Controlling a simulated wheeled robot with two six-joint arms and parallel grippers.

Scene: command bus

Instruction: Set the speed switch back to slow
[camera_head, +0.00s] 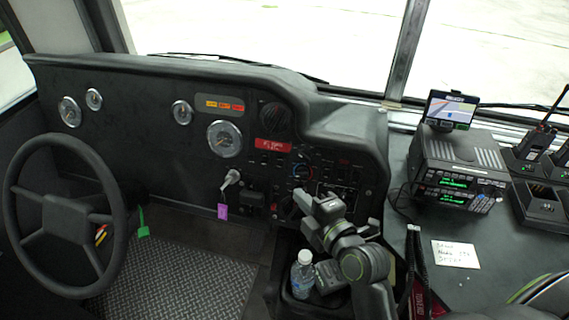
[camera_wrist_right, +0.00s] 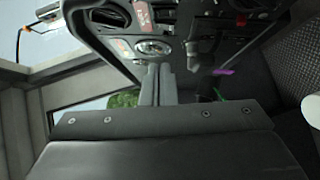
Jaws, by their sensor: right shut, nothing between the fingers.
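The black dashboard (camera_head: 150,140) carries a switch panel (camera_head: 335,178) with several small switches and a round knob with a blue and red ring (camera_head: 301,170). A red label (camera_head: 274,145) sits above small switches left of it. I cannot tell which one is the speed switch, or its setting; the lettering is too small. My right gripper (camera_head: 299,198) is in front of the panel's lower left and hides part of it. In the right wrist view its two fingers (camera_wrist_right: 158,68) are together and empty, with the dashboard beyond them. Contact with the panel cannot be told. My left gripper is not in view.
A key with a purple tag (camera_head: 222,211) hangs left of my right gripper. The steering wheel (camera_head: 65,215) is at the left. A radio (camera_head: 460,170) with a screen (camera_head: 450,108) sits at the right.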

